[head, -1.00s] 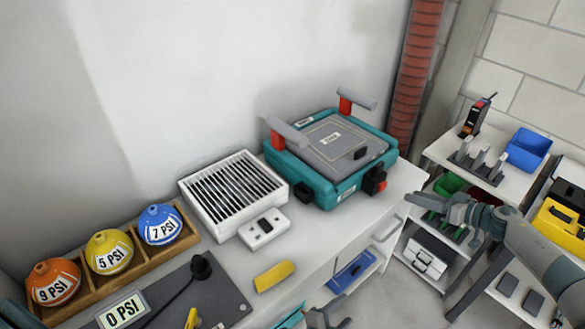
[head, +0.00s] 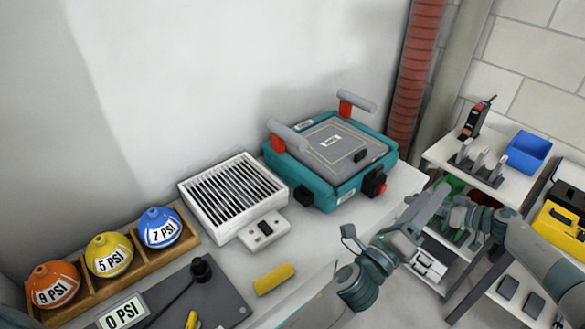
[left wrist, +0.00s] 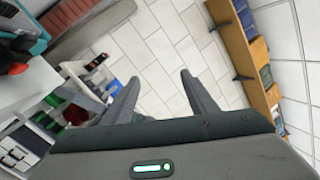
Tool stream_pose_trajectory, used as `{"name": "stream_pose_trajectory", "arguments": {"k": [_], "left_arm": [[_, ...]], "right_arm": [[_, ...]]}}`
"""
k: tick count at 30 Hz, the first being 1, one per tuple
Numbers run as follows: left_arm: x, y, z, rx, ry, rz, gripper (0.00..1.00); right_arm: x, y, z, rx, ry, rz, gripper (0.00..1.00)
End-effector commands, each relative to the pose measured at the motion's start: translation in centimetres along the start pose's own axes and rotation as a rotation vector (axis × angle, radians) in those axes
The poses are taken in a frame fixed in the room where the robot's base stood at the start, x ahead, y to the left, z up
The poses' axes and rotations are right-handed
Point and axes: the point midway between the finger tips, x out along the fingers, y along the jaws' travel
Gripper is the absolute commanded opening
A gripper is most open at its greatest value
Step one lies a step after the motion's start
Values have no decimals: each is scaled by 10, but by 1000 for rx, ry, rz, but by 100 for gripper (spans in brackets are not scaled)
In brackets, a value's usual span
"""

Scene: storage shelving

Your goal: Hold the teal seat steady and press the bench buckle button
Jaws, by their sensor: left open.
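The teal seat (head: 318,188) sits on the white bench top, with a grey padded top and two grey-and-red upright handles. A black buckle block (head: 373,182) with a red button (head: 382,189) is on its front right corner. In the left wrist view, the teal body (left wrist: 35,45) and a red part (left wrist: 18,68) show at the upper left. My left gripper (head: 405,238) is open and empty, in front of and below the seat, apart from it. Its open fingers (left wrist: 160,88) show over the floor. My right gripper (head: 452,214) is partly hidden behind the left one.
A white slatted box (head: 235,190), a yellow block (head: 274,278) and several PSI balls in a wooden rack (head: 190,234) stand on the bench left. A white shelf unit with a blue bin (head: 528,152) is at the right. Bare bench top lies in front of the seat.

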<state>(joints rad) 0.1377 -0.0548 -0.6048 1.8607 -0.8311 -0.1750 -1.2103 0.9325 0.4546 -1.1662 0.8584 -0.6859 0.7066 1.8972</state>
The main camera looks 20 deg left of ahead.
Motion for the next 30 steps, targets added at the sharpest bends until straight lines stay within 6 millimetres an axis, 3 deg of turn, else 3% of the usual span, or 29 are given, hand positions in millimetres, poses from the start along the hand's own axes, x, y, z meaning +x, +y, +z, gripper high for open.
{"name": "stream_pose_trajectory", "arguments": {"k": [1,7,15,21,30], "left_arm": [[4,3,27,26,-58,36,52],[-5,53,113,5,-263,248,52],[-53,124,210,-96,-550,509,52],[-91,153,254,-158,-718,630,52],[-111,165,272,-188,-797,682,52]], "right_arm": [[0,0,0,0,0,0,31],[0,0,0,0,0,0,31],[0,0,0,0,0,0,31],[0,0,0,0,0,0,31],[0,0,0,0,0,0,31]]}}
